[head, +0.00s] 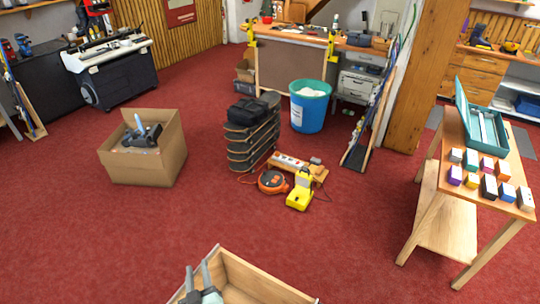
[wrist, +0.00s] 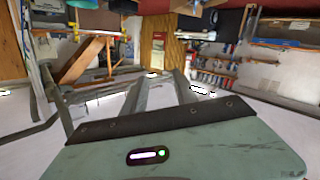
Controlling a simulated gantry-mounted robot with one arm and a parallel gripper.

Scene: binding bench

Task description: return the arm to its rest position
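My gripper (head: 197,268) shows at the bottom edge of the head view, in front of a wooden-sided box. Its two grey fingers point up and stand apart, with nothing between them. In the wrist view, the two fingers (wrist: 159,84) also stand apart and empty beyond the grey-green gripper body. That view is upside down, with red carpet at the top, and it looks across the room. The rest of my arm is mostly outside the head view.
A wooden bench (head: 446,208) at right bears several small coloured blocks and an open teal case (head: 464,104). A cardboard box (head: 143,165), stacked skateboards (head: 249,143), a blue bin (head: 309,112) and a yellow tool (head: 301,191) stand on the red carpet. Open carpet surrounds the wooden-sided box (head: 262,276).

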